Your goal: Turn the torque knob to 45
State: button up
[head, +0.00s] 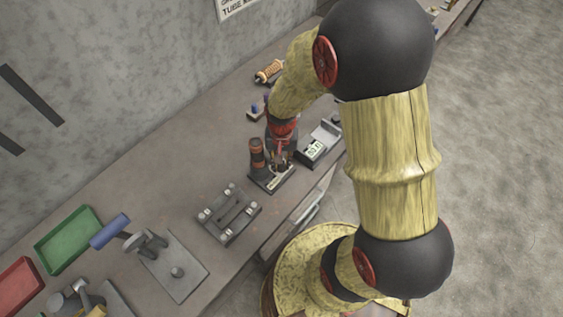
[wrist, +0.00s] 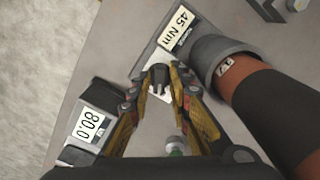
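A small dark knob (wrist: 159,76) stands on a pale plate in the wrist view, under a label (wrist: 178,27) reading "45 Nm". My gripper (wrist: 160,82) has its yellow and black fingers on either side of the knob, tips close to it. I cannot tell whether both fingertips touch it. The knob is mostly hidden there by the gripper.
A dark and orange-red cylinder (head: 257,153) stands in a grey holder close beside my gripper, also large in the wrist view (wrist: 262,95). A clamp-like grey fixture (head: 230,212), a green tray (head: 68,240) and a red tray (head: 18,284) lie along the bench to the left.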

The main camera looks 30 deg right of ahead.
aim_at(282, 166)
jog(key=shift+o, duration=1)
notch_tip(282, 166, up, 12)
dwell(0.4)
jog(key=s+a+r+n+t+b, duration=0.2)
jog(key=s+r+n, duration=0.1)
jog(key=s+r, duration=0.3)
jog(key=s+a+r+n+t+b, duration=0.2)
jog(key=s+r+n+t, duration=0.1)
jog(key=s+r, duration=0.3)
notch_tip(282, 166, up, 3)
jog(key=shift+a+f+t, duration=0.1)
jog(key=shift+a+t, duration=0.15)
jog(key=shift+t, duration=0.05)
